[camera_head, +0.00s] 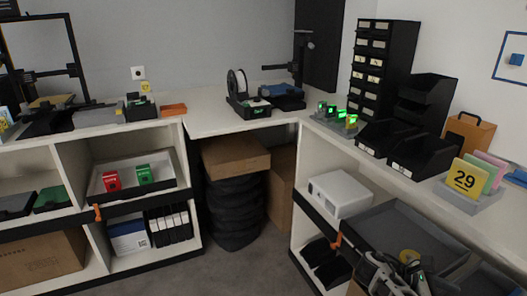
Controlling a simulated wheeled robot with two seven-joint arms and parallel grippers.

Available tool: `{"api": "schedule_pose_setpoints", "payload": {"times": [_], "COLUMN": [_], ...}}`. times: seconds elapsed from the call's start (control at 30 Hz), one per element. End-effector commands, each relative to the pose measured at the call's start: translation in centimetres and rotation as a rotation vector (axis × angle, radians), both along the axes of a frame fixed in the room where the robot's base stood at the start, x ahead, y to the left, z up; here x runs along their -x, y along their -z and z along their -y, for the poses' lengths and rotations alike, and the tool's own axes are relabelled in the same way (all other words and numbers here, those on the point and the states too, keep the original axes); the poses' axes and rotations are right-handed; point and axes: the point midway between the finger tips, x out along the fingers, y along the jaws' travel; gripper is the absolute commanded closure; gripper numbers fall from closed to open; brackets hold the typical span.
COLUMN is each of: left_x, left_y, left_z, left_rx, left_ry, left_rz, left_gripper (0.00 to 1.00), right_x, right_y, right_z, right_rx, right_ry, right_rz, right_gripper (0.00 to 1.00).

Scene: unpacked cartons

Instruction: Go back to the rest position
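My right gripper (392,274) shows at the bottom right of the head view, partly cut off by the lower edge. It is in front of the dark grey tray (438,232) on the right-hand shelf. Its fingers are small and overlap with the arm parts, so I cannot tell whether they are open or shut. A small yellow round thing (409,255) shows right behind it; I cannot tell whether they touch. My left gripper and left arm are not in the picture.
A white worktop (225,122) runs along the back and right, with shelves below. Black bins (420,152) and a yellow "29" card (465,179) stand on the right. A white box (340,193) sits on the right shelf. The floor in front is clear.

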Motion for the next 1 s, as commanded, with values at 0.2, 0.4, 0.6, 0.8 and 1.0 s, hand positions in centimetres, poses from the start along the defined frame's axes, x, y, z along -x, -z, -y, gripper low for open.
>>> {"api": "schedule_pose_setpoints", "payload": {"times": [0.2, 0.4, 0.6, 0.8, 1.0], "left_x": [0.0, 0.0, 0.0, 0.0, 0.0], "left_y": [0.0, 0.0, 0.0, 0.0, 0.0], "left_z": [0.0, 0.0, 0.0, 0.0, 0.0], "left_rx": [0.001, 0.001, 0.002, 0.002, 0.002], "left_ry": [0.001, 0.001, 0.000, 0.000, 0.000], "left_rz": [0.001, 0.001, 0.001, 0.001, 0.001], "left_gripper": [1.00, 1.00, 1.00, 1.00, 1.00], "right_x": [4.2, 0.4, -6.6, -13.5, -18.3], "right_y": [-1.7, 2.6, 7.0, 8.1, 6.6], "right_z": [9.4, 10.6, 8.5, 4.8, 1.8], "right_rx": [-0.009, -0.146, -0.390, -0.676, -0.918], "right_ry": [0.305, 0.211, 0.161, 0.250, 0.405], "right_rz": [-0.002, 0.335, 0.856, 1.383, 1.771], "right_gripper": [0.54, 0.54, 0.54, 0.54, 0.54]}}
